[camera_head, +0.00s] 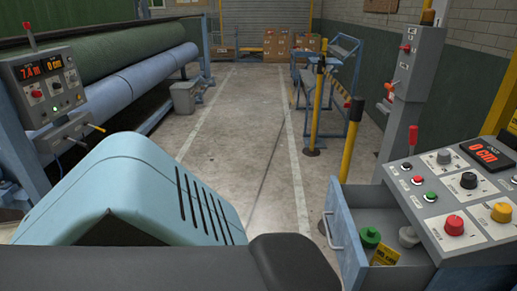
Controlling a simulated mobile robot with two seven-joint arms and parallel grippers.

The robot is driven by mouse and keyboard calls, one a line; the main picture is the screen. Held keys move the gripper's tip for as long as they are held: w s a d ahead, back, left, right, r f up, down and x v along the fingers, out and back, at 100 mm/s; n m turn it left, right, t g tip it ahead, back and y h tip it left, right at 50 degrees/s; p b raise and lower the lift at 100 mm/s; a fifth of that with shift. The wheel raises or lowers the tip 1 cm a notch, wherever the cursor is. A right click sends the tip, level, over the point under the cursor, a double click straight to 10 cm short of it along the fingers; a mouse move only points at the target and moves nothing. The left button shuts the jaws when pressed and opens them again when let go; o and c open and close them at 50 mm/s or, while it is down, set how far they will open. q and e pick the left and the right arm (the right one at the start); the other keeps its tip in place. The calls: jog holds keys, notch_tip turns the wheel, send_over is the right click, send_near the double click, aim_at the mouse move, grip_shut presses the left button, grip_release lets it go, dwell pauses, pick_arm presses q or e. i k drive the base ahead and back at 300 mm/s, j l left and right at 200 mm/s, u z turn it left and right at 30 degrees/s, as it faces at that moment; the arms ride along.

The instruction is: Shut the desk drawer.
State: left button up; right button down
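The desk drawer (345,243) is at the lower right, below the sloped control desk (450,205). It is light blue and stands open, pulled out to the left from under the desk. Its curved handle (330,231) is on the left-facing front. Inside lie a green round object (370,236), a yellow tag (385,256) and a grey knob-like object (408,236). Its near end is cut off by the picture's bottom edge. Neither of my grippers is in view.
A light blue slotted casing (150,185) and a dark shape fill the lower left. The concrete floor (250,130) between is clear. Rollers (130,85) line the left.

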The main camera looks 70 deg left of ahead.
aim_at(350, 208)
jog(key=u, duration=1.45)
jog(key=i+l+z, duration=0.1)
jog(key=z, duration=0.25)
jog(key=l, duration=0.1)
